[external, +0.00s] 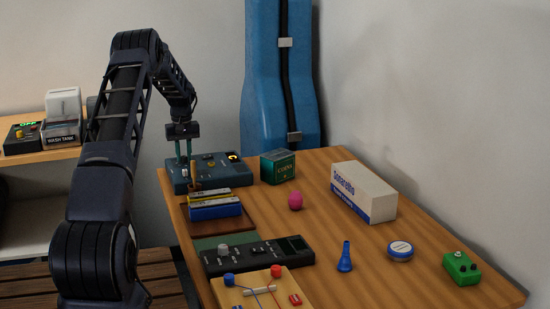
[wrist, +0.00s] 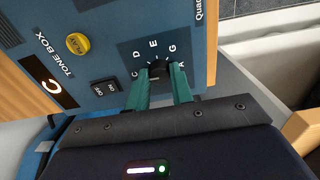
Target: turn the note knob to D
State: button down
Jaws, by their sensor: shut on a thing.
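The blue tone box (external: 207,168) stands at the far left corner of the table. In the wrist view, its face (wrist: 125,30) shows a dark round note knob (wrist: 158,69) ringed by the letters C, D, E, G and A. Its display (wrist: 52,86) reads C. A yellow PLAY button (wrist: 77,44) and a black on/off switch (wrist: 105,86) sit to the left of the knob. My gripper (wrist: 161,75) points at the box with its two green fingers shut on the knob, one on each side; it also shows in the external view (external: 183,161). The knob's pointer cannot be made out clearly.
A wooden stick (external: 193,173) stands near my fingers, with harmonicas (external: 215,211) in front. A green box (external: 278,166) is right of the tone box. A pink egg (external: 295,201) and white carton (external: 363,191) stand farther right. The table's middle right has free room.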

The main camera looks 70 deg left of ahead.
aim_at(190, 157)
jog(key=m, duration=0.4)
jog(key=shift+m, duration=2.4)
jog(key=c, duration=1.2)
grip_release()
notch_tip(190, 157, up, 11)
jog(key=shift+f, duration=0.1)
